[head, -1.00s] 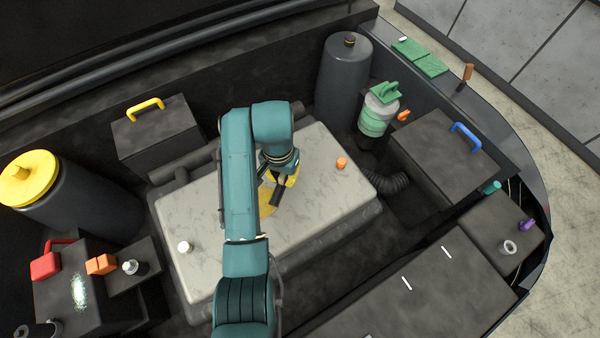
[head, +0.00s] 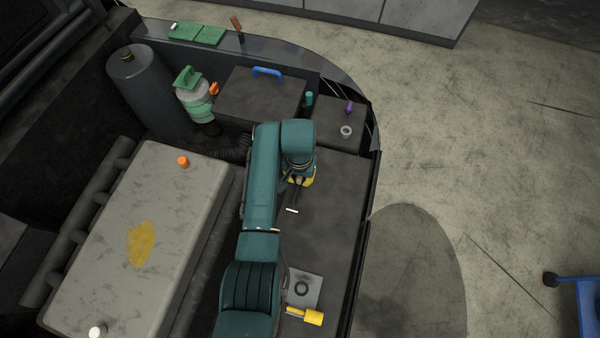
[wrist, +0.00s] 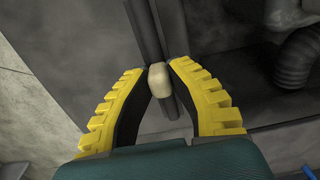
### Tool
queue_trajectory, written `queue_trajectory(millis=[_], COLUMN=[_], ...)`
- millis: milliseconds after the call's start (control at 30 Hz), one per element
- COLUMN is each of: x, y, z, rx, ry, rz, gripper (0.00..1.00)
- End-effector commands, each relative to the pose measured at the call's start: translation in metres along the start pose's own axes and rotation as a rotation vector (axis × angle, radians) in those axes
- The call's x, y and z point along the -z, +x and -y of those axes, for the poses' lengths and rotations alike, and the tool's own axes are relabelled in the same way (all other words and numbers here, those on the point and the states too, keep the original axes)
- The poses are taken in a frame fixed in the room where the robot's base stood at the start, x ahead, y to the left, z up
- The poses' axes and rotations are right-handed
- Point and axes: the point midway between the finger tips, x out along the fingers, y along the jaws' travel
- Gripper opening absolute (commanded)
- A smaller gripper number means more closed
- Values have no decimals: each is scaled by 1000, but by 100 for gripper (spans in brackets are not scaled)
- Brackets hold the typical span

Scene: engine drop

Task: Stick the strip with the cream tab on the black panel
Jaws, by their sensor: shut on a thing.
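My gripper (wrist: 157,72) is shut on the cream tab (wrist: 158,82) of a dark strip (wrist: 145,32). The strip runs past the tab on both sides, lengthwise in the wrist view. In the head view my gripper (head: 299,184) is over the black panel (head: 335,220), at the right of the engine bay. A short white mark (head: 292,210) on the panel shows just below the gripper. My arm hides part of the panel. I cannot tell whether the strip touches the panel.
The grey engine cover (head: 180,230) with a yellow patch (head: 141,243) lies to the left. A box with a blue handle (head: 267,72), a green-topped canister (head: 190,95) and a ring (head: 346,131) stand beyond. A yellow-handled tool (head: 306,316) lies nearer. Open floor is at right.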

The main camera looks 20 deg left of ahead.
Motion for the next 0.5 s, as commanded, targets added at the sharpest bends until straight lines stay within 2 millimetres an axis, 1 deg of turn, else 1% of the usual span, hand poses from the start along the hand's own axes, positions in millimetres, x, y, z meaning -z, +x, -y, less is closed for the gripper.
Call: queue_trajectory(millis=[467,500], x=[-1,-2], y=[-2,2], z=[0,0], rx=[-1,-1], ry=[0,0], rz=[2,2], gripper=[0,0])
